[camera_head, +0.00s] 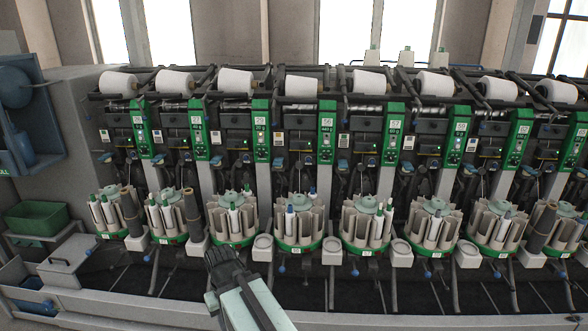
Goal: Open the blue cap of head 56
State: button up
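Head 56 is marked by a green panel (327,130) with a small white number plate near the middle of the winder. A small blue piece, which looks like its cap (290,163), sits left of this panel, above the round bobbin magazine (299,222). It is too small to tell whether it is open or shut. My gripper (226,262) is dark and points away from the camera. It is low in front of the machine, left of head 56, and appears apart from the blue piece. Its fingers are too dark and foreshortened to show their opening.
Similar heads stand in a row, with white cones (236,80) above and bobbin magazines (367,222) below. Small round trays (332,246) stand between magazines. A green bin (38,218) and grey box (69,254) are at left. A pale ledge (430,322) runs along the front.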

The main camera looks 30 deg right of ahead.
aim_at(278, 160)
jog(key=u, duration=0.4)
jog(key=i, duration=0.45)
jog(key=u, duration=0.5)
jog(key=i, duration=1.45)
jog(key=z, duration=0.75)
jog(key=k, duration=0.8)
jog(key=z, duration=0.2)
jog(key=i, duration=0.8)
jog(key=u, duration=0.05)
